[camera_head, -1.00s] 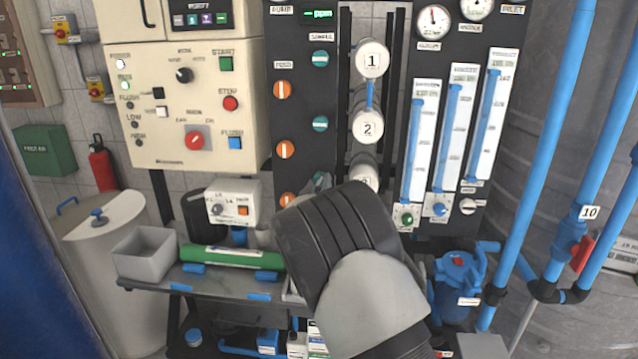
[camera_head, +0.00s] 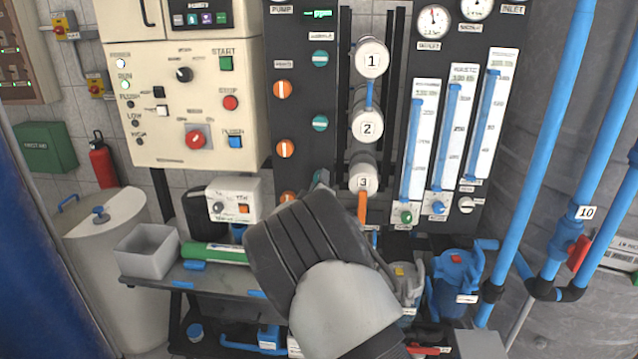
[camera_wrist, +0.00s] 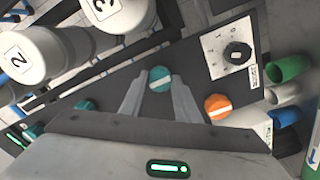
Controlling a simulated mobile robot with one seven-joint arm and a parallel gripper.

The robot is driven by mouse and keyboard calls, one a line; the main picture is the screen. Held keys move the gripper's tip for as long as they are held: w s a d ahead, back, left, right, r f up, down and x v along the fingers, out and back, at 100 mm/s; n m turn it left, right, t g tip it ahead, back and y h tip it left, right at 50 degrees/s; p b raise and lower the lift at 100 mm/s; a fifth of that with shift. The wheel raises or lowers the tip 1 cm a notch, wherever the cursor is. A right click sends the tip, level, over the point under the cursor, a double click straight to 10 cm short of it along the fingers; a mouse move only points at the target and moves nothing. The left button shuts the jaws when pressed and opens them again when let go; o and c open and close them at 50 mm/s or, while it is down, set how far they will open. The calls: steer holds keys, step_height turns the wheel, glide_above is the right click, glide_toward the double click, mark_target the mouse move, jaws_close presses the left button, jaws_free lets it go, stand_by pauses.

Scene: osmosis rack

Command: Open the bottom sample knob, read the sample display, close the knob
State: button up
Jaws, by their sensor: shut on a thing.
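The bottom sample knob is teal with a white bar and sits between my finger tips in the wrist view (camera_wrist: 160,79). My gripper (camera_wrist: 159,84) is shut on it, one finger on each side. The bar slants up to the right there. In the head view my gripper (camera_head: 322,184) is at the panel's lower part, and my wrist hides most of the knob. The upper sample knobs (camera_head: 320,58) and (camera_head: 320,123) show their white bars lying level. The lit green display (camera_head: 320,14) is at the panel's top, its text too small to read.
Orange feed knobs (camera_head: 284,149) run down the panel's left; one (camera_wrist: 217,106) is close beside my right finger in the wrist view. White numbered cylinders (camera_head: 367,127) stand right of the panel. A shelf (camera_head: 225,281) with a grey bin (camera_head: 147,252) and green tube is below left.

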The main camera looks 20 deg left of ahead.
steer(key=shift+f, duration=0.1)
steer(key=o, duration=1)
steer(key=shift+o, duration=0.2)
steer(key=v, duration=1.7)
steer(key=shift+s+d, duration=0.15)
steer(key=shift+s, duration=0.05)
